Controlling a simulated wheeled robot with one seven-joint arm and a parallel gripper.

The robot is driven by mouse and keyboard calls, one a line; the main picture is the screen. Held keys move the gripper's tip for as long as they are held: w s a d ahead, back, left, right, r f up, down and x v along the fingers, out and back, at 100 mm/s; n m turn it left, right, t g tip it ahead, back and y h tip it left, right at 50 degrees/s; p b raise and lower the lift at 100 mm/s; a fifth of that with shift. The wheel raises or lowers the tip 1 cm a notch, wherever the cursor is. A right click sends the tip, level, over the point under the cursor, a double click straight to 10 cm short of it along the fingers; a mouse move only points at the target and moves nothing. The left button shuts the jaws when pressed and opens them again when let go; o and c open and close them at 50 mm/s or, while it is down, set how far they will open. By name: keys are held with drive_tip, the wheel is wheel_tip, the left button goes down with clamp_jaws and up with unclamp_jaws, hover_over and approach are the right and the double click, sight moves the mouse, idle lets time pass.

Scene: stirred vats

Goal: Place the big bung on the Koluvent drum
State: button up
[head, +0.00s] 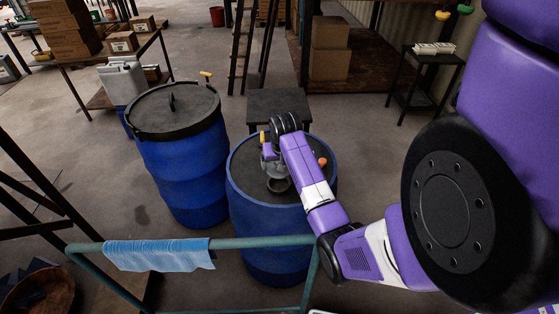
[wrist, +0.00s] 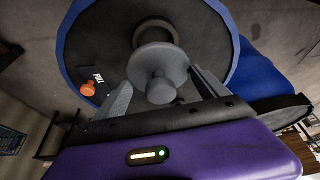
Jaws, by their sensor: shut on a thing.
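My gripper (head: 270,153) is over the top of the open-headed-looking blue drum (head: 255,230) with the dark top. In the wrist view my gripper (wrist: 162,88) is shut on a grey bung (wrist: 158,62), with a round flange and a knob towards the camera. Beyond the bung, a round collared opening (head: 278,185) shows in the drum top, also in the wrist view (wrist: 155,30). The bung looks apart from the opening and offset from it; its height above is unclear. An orange plug (wrist: 88,88) sits near the drum's rim, beside a "FULL" label. No Koluvent name is readable.
A second blue drum (head: 180,165) with a black lid (head: 172,110) stands close at left. A teal rail (head: 260,242) with a blue cloth (head: 160,254) crosses in front. A dark stand (head: 280,103) is behind the drum. Open floor lies to the right.

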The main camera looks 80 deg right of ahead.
sight(280, 174)
drive_tip(key=shift+f, duration=0.7)
drive_tip(key=shift+f+b, duration=1.8)
drive_tip(key=shift+f, duration=0.6)
drive_tip(key=shift+f, duration=0.45)
drive_tip(key=o, duration=1.4)
drive_tip(key=shift+a, duration=0.1)
drive_tip(key=b+v, duration=0.1)
drive_tip(key=v, duration=0.6)
drive_tip(key=shift+a+r, duration=0.1)
drive_tip(key=shift+r, duration=0.25)
